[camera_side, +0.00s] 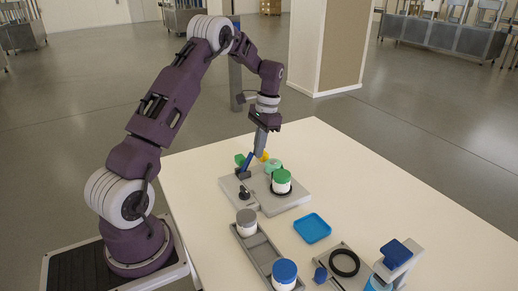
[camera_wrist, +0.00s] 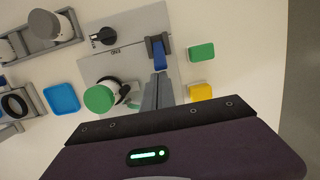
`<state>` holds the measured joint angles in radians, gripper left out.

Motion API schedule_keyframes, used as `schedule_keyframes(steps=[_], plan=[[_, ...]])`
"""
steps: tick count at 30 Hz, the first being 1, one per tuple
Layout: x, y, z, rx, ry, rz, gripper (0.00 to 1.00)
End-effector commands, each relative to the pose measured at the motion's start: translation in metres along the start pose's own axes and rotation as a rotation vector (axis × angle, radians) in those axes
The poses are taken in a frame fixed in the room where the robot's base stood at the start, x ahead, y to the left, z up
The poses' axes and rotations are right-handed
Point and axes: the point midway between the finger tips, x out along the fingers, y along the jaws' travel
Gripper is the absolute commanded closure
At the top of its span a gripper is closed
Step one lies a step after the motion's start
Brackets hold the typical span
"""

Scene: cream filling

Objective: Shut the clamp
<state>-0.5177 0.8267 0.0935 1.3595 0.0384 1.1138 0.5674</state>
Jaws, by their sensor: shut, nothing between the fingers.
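A grey station plate (camera_side: 290,200) (camera_wrist: 132,32) lies on the table. On it, a white jar with a green lid (camera_side: 282,179) stands with a dark ring around its lower part; the lid also shows in the wrist view (camera_wrist: 99,98). A blue lever (camera_side: 246,161) (camera_wrist: 159,55) rises tilted from a dark bracket (camera_wrist: 153,43) at the plate's edge; I take it as the clamp's handle. My gripper (camera_side: 257,153) (camera_wrist: 158,77) is shut and empty, pointing down, its tips close beside the lever. I cannot tell whether they touch it.
A black knob (camera_side: 244,195) sits on the plate. A green block (camera_wrist: 201,51) and a yellow block (camera_wrist: 201,91) lie close by the lever. A grey tray (camera_side: 258,247) with jars, a blue dish (camera_side: 312,228) and a blue-topped device (camera_side: 397,253) stand nearer the camera.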

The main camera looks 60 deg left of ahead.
Motion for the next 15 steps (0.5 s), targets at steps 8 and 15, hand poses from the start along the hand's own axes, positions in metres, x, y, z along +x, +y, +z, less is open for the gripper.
schedule_keyframes(steps=[8,15], plan=[[-0.0002,0.0001,0.0006,0.0,0.005,0.001,1.0],[-0.0023,0.0001,0.0046,-0.001,0.057,0.001,1.0]])
